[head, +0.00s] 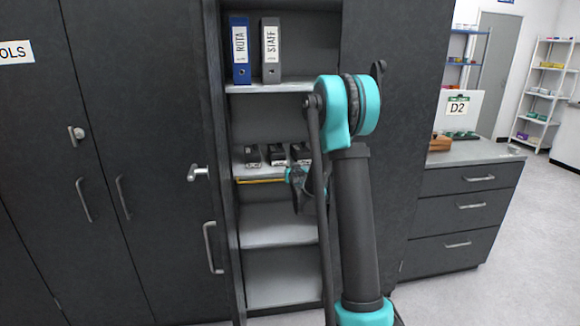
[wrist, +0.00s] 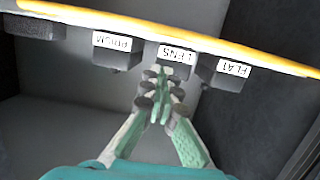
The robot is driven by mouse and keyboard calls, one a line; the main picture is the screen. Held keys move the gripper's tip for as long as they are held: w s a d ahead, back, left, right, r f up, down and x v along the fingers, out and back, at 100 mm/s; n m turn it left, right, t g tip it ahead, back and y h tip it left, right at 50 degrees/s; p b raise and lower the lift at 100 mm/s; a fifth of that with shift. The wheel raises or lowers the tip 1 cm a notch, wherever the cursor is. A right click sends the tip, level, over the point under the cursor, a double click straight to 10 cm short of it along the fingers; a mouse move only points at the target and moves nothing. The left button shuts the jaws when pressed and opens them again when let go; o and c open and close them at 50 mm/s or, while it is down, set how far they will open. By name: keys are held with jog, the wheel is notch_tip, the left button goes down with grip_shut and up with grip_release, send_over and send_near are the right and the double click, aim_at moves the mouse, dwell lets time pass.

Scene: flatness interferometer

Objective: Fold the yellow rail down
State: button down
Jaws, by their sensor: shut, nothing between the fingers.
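The yellow rail (head: 262,181) runs level along the front edge of a middle shelf in the open cabinet. In the wrist view the rail (wrist: 200,42) crosses the top of the picture in front of a row of dark boxes. My gripper (wrist: 164,78) is shut and empty. Its fingertips show close to the rail, by the box labelled LENS (wrist: 176,55); I cannot tell whether they touch the rail. In the head view my arm hides the rail's right end and most of the gripper.
Boxes labelled PRISM (wrist: 117,52) and FLAT (wrist: 225,75) flank the LENS box. Blue ROTA (head: 240,55) and grey STAFF (head: 271,55) binders stand on the shelf above. A cabinet door (head: 170,130) is at the left. The lower shelves (head: 278,228) look empty.

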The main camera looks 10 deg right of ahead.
jog(key=shift+s+f, duration=0.45)
jog(key=shift+f, duration=0.35)
jog(key=shift+s+f, duration=0.4)
jog(key=shift+f, duration=0.4)
jog(key=shift+s+f, duration=0.45)
jog(key=shift+f, duration=0.35)
notch_tip(320, 180, up, 5)
jog(key=s, duration=0.1)
jog(key=s+f, duration=0.5)
jog(key=s, duration=0.2)
jog(key=shift+s+f, duration=0.15)
jog(key=shift+s, duration=0.25)
jog(key=shift+s, duration=0.1)
